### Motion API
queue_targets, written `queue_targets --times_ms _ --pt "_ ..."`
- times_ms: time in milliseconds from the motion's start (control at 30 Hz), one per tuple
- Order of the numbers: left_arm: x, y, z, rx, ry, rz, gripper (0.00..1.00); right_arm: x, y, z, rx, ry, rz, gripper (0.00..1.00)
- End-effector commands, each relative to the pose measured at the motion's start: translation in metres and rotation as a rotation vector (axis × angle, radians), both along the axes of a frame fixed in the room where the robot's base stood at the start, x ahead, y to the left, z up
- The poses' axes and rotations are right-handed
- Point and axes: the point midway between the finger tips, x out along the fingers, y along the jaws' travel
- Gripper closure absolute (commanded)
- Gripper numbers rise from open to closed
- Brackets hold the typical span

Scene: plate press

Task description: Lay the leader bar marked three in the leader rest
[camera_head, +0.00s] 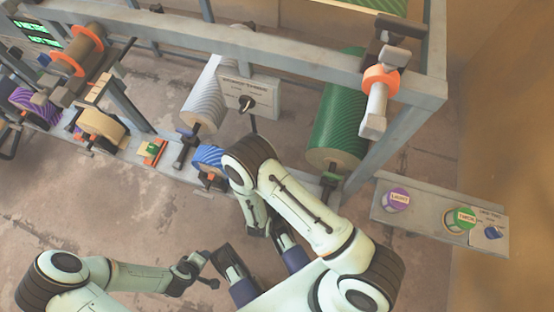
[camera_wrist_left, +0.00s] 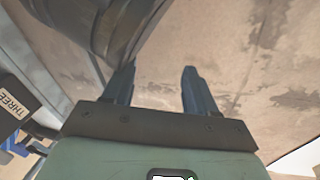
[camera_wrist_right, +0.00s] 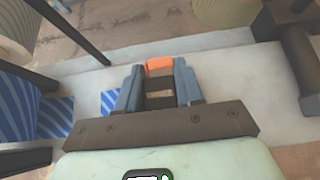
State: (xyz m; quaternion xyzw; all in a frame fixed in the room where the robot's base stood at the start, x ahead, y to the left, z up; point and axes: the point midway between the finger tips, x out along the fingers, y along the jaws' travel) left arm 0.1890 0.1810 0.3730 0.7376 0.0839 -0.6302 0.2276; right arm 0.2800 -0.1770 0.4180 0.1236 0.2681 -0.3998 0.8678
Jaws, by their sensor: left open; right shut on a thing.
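In the head view my right arm hides this gripper, near the blue roll (camera_head: 207,157). A white label reading THREE (camera_wrist_left: 12,103) shows on a dark part at the left of the left wrist view. My left gripper (camera_wrist_left: 159,70) is open and empty, over bare floor. I cannot tell which part is the leader rest.
A grey frame (camera_head: 260,47) carries a grey striped roll (camera_head: 205,95), a green roll (camera_head: 338,115) and a small panel (camera_head: 247,92). An orange and green piece (camera_head: 152,150) sits on the lower rail. A shelf with buttons (camera_head: 440,212) stands at right. Floor at left is clear.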

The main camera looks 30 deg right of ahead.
Motion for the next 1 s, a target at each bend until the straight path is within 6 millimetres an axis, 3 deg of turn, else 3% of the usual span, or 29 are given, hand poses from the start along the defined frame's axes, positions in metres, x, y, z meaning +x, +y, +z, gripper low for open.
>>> queue_targets --times_ms 33,100,533,767,1000 --pt "0.000 0.000 0.000 0.000 0.000 0.000 0.43 0.000 0.000 0.000 -0.001 -0.001 0.000 0.57" --pt "0.000 0.000 0.000 0.000 0.000 0.000 0.43 0.000 0.000 0.000 -0.001 -0.001 0.000 0.35" --pt "0.004 -0.001 0.005 0.001 -0.016 -0.001 0.43 -0.005 0.007 0.006 0.001 0.001 0.001 0.34" --pt "0.027 -0.004 0.029 0.003 -0.092 -0.005 0.43 -0.030 0.036 0.034 0.002 0.000 0.005 0.34" --pt "0.010 -0.014 0.039 -0.019 -0.049 -0.021 0.43 -0.057 0.068 0.062 0.000 -0.002 0.002 0.34"
